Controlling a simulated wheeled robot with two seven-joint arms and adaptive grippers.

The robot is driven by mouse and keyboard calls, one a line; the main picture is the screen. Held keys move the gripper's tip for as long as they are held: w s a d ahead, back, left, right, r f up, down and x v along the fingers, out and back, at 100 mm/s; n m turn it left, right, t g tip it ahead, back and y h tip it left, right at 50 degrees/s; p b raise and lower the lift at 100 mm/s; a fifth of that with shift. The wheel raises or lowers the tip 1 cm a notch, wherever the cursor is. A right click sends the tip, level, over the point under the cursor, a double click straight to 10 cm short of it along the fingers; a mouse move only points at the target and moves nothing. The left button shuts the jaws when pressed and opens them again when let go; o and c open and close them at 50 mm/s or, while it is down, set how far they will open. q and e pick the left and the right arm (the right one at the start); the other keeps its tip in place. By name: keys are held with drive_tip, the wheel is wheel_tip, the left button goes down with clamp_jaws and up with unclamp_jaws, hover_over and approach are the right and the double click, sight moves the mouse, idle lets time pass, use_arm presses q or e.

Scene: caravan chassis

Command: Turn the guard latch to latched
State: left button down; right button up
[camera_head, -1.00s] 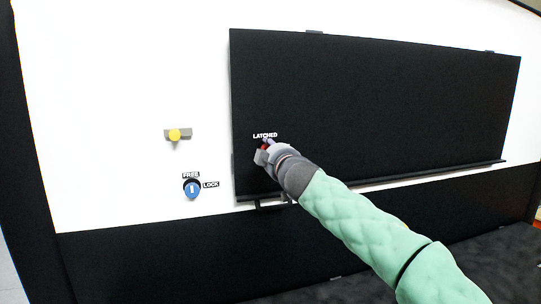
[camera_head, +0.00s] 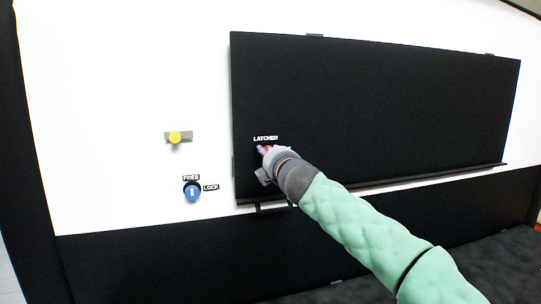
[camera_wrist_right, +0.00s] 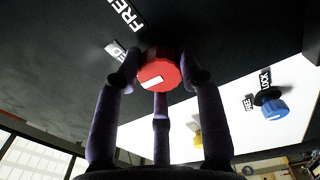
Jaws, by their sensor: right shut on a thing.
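The guard latch is a red round knob with a white pointer mark, on a black panel; it shows clearly in the right wrist view (camera_wrist_right: 160,66). In the head view only a little red of the latch (camera_head: 267,149) shows beside my fingers. My right gripper (camera_wrist_right: 161,78) is shut on the knob, with its fingers around it. It also shows in the head view (camera_head: 264,153), just below the LATCHED label (camera_head: 265,138). In the wrist view a FREE label (camera_wrist_right: 124,14) is readable, and a finger partly covers another label ending in "ED". My left gripper is not in view.
The black panel (camera_head: 380,110) stands out from the white wall, with a ledge along its bottom edge. Left of it are a yellow knob (camera_head: 175,137) on a grey plate and a blue knob (camera_head: 192,191) with FREE and LOCK labels.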

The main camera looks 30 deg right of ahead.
drive_tip(key=shift+a+n, duration=0.1)
drive_tip(key=shift+n, duration=0.3)
drive_tip(key=o, duration=1.1)
drive_tip(key=shift+c, duration=0.2)
drive_tip(key=shift+o, duration=0.3)
drive_tip(key=shift+w+a, duration=0.1)
drive_tip(key=shift+a, duration=0.05)
drive_tip(key=v, duration=1.2)
drive_tip(key=shift+f, duration=0.15)
